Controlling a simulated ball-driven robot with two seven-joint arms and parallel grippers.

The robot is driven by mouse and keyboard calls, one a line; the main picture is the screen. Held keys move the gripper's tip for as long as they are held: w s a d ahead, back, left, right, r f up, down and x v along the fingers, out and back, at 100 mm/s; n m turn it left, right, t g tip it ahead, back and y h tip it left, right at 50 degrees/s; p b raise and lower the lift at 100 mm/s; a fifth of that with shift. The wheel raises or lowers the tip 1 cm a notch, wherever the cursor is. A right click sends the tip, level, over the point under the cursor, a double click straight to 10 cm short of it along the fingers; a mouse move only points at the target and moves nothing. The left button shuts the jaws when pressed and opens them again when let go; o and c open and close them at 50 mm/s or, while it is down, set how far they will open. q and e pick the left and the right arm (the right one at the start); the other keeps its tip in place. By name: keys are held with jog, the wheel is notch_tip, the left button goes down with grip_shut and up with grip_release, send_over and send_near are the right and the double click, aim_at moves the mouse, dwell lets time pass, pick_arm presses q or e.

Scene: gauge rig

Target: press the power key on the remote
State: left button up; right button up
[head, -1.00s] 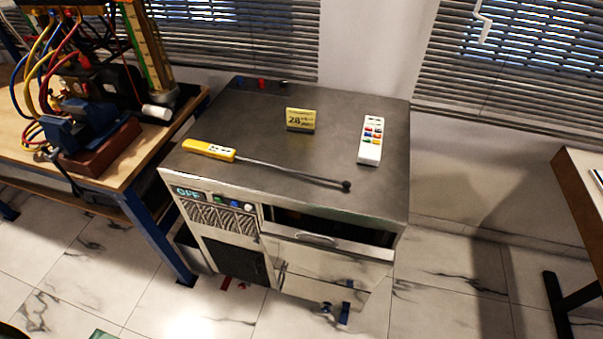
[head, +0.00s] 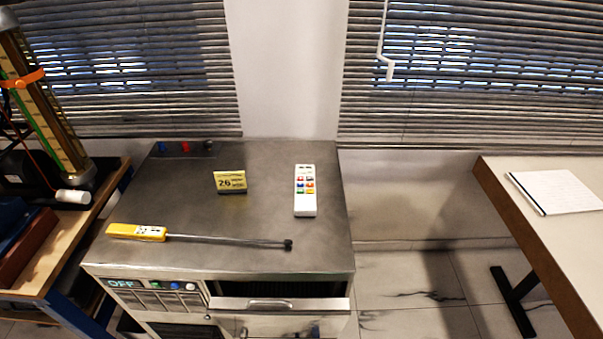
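The remote (head: 305,191) is white with several coloured keys and lies on the right part of the grey metal cabinet top (head: 260,215). Its long side runs away from me. The keys are too small to tell which one is the power key. Neither of my grippers shows in the head view, and nothing touches the remote.
A yellow-handled probe (head: 137,232) with a thin rod lies along the cabinet's front. A small yellow display (head: 230,181) stands left of the remote. The cabinet's drawer (head: 280,303) is partly open. A table with a paper pad (head: 557,190) stands at the right, a workbench (head: 100,210) at the left.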

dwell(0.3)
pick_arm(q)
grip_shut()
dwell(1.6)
